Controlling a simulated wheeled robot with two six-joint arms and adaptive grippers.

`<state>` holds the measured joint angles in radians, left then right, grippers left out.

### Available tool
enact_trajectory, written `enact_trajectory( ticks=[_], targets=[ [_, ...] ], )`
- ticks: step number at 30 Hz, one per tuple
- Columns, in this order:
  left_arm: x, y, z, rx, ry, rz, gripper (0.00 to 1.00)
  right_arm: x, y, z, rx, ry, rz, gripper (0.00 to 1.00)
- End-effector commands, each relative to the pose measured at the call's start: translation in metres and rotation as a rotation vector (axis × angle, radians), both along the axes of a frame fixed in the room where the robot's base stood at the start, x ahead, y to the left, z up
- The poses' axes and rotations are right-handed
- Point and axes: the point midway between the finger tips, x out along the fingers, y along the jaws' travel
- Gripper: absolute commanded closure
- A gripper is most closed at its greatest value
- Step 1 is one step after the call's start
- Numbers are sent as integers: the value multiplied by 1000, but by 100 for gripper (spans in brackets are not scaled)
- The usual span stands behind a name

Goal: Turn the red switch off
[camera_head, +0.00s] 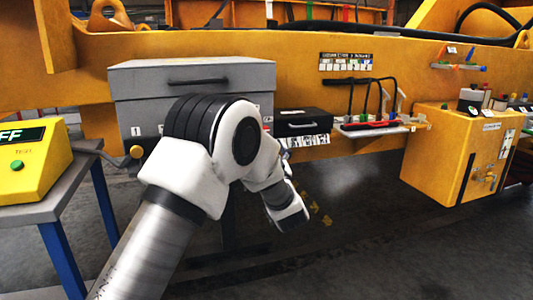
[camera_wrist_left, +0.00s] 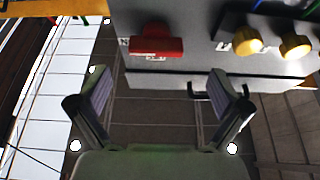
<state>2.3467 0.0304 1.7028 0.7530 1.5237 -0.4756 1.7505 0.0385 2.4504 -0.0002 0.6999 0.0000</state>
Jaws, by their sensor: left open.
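The red switch (camera_wrist_left: 157,46) shows in the left wrist view as a red block on a grey panel (camera_wrist_left: 190,62), with a small white label by it. Its on or off position cannot be told. In the head view I cannot make out the switch. My left gripper (camera_wrist_left: 160,90) is open and empty in the left wrist view. Its two fingers stand apart below the switch in the picture, with the switch between their lines and no contact visible. In the head view my left arm crosses in front of the grey box (camera_head: 190,72). My right gripper is not in view.
Two yellow knobs (camera_wrist_left: 248,42) sit right of the switch. A yellow device (camera_head: 35,160) with a green button stands on a table at left. A black drawer box (camera_head: 303,122), a tool shelf (camera_head: 372,129) and a yellow cabinet (camera_head: 450,150) lie to the right. Floor at lower right is clear.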

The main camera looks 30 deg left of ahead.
Motion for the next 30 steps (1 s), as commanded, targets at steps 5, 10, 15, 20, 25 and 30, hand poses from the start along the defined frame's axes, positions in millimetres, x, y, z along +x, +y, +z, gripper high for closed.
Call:
enact_trajectory(
  ticks=[5,10,15,20,25,30],
  targets=[
    [16,20,13,-2,-1,1,0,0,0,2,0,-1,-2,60],
    [36,42,24,-1,2,-1,0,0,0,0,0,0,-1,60],
    [45,52,30,1,4,-3,0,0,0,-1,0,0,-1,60],
    [45,52,30,1,5,-3,0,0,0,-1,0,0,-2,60],
    [45,52,30,1,4,-4,46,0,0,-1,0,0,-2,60],
    [45,52,30,1,4,-4,60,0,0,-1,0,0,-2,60]
  ],
)
